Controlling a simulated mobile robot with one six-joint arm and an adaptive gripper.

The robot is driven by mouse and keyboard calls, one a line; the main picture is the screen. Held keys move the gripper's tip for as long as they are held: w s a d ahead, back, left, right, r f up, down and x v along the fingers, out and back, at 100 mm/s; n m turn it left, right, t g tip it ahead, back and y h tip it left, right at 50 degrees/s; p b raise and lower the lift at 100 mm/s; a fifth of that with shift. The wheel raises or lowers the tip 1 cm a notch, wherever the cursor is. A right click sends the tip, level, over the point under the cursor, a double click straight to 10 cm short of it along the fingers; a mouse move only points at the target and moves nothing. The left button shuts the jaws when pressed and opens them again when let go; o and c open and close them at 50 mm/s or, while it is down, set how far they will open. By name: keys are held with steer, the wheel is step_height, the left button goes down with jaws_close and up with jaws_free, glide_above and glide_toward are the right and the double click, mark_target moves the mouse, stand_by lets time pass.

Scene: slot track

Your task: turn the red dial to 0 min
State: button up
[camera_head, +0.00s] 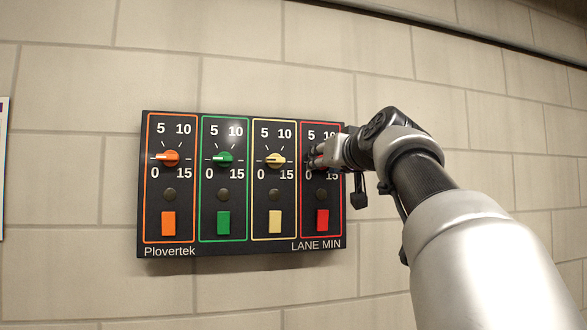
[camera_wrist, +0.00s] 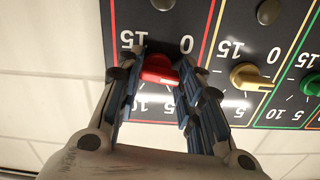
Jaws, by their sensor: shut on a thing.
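The red dial (camera_wrist: 160,70) sits between the fingers of my gripper (camera_wrist: 160,62) in the wrist view, which shows the panel upside down. The fingers are shut on its knob, one on each side. Its 0 and 15 marks show beyond the fingertips; where its pointer aims is hard to tell. In the head view my gripper (camera_head: 317,156) covers most of the dial at the top of the red-framed right column. The dark panel (camera_head: 183,194) hangs on the wall.
The orange dial (camera_head: 170,158), green dial (camera_head: 223,159) and yellow dial (camera_head: 275,160) stand in a row to the left, with pointers roughly leftward. A red switch (camera_head: 322,220) lies below the red dial.

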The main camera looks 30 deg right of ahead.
steer(key=shift+f+n, duration=0.15)
steer(key=shift+n, duration=0.55)
steer(key=shift+b, duration=0.35)
steer(key=o, duration=1.1)
steer(key=shift+c, duration=0.2)
steer(key=v, duration=0.7)
steer(key=shift+s, duration=0.2)
